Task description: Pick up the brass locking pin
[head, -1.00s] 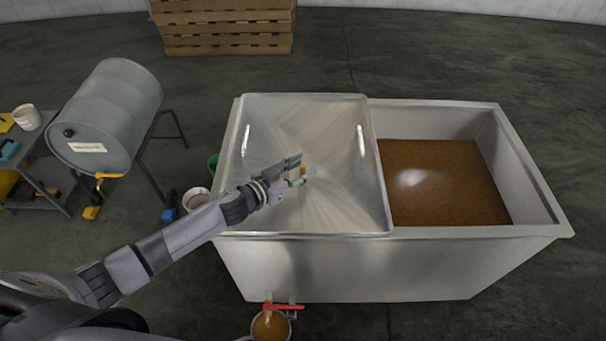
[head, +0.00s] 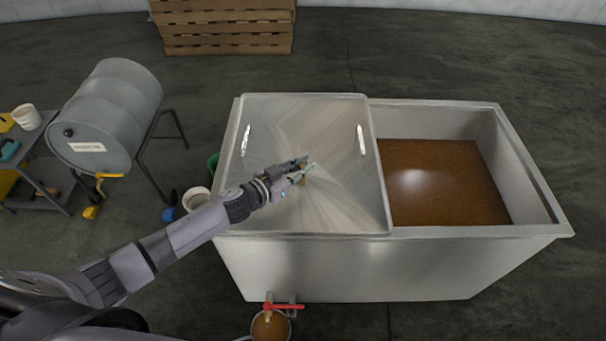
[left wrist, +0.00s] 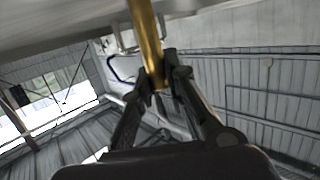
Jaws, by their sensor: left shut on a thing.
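The brass locking pin (left wrist: 147,45) is a gold-coloured rod in the left wrist view. It runs from the top edge down between the fingertips. My left gripper (left wrist: 158,80) is shut on it near its lower visible end. In the head view my left gripper (head: 305,168) is over the steel lid (head: 330,210) of the tank. Only a small yellowish bit of the pin (head: 302,181) shows at its fingertips. I cannot tell whether the pin touches the lid. My right gripper is not in view.
The tank's right half (head: 520,180) is open and holds brown liquid (head: 440,180). A grey drum (head: 115,110) lies on a stand at left. A pot (head: 268,326) sits under a red-handled tap (head: 284,306) in front. A wooden crate (head: 225,28) stands behind.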

